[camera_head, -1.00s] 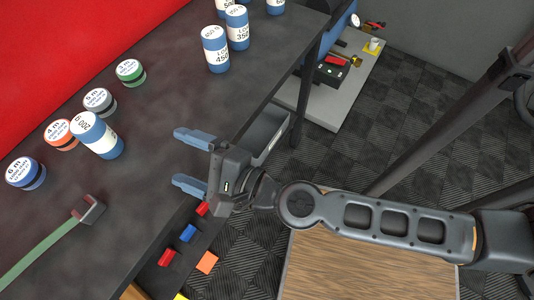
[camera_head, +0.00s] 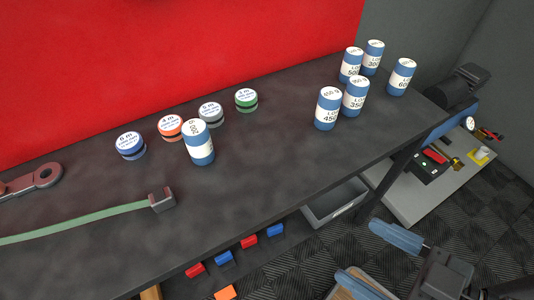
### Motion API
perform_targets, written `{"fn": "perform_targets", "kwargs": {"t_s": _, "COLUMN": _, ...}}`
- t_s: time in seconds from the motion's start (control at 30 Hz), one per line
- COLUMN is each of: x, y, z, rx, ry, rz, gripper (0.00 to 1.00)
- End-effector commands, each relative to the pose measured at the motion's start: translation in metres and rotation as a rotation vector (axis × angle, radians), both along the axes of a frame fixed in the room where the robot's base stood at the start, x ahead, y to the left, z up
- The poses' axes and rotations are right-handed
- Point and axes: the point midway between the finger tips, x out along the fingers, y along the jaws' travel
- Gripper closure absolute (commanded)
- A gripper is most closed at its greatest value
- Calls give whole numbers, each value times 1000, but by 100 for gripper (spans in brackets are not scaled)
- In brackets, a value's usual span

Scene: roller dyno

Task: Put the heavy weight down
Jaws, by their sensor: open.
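A blue and white weight (camera_head: 198,142) stands upright on the dark bench top (camera_head: 265,150), apart from the other weights. Its label is partly turned away and I cannot read it fully. Several similar weights stand in a group further right, including one marked 450 (camera_head: 328,108), one marked 350 (camera_head: 355,96) and one marked 600 (camera_head: 401,77). My gripper (camera_head: 378,262) is at the lower right, beyond the bench's front edge. Its two blue fingers are spread with nothing between them.
Several round tape rolls, such as the orange one (camera_head: 171,128), lie behind the lone weight. A green strap (camera_head: 90,223) with a buckle (camera_head: 162,200) lies at left. A grey bin (camera_head: 336,203) and red and blue clips (camera_head: 250,241) are below the bench edge.

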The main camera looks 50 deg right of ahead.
Motion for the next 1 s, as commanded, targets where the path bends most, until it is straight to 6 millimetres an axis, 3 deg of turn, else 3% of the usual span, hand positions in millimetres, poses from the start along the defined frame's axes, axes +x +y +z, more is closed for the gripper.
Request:
{"fn": "perform_targets", "kwargs": {"t_s": 0.13, "x": 10, "y": 0, "z": -4, "rx": -107, "ry": -22, "rz": 35, "gripper": 12}}
{"fn": "perform_targets", "kwargs": {"t_s": 0.27, "x": 35, "y": 1, "z": -15, "rx": -415, "ry": -77, "rz": 125, "gripper": 12}}
{"fn": "perform_targets", "kwargs": {"t_s": 0.6, "x": 147, "y": 2, "z": -45, "rx": -1552, "ry": -238, "rz": 345, "gripper": 12}}
{"fn": "perform_targets", "kwargs": {"t_s": 1.0, "x": 278, "y": -2, "z": -51, "rx": -2651, "ry": -283, "rz": 418, "gripper": 12}}
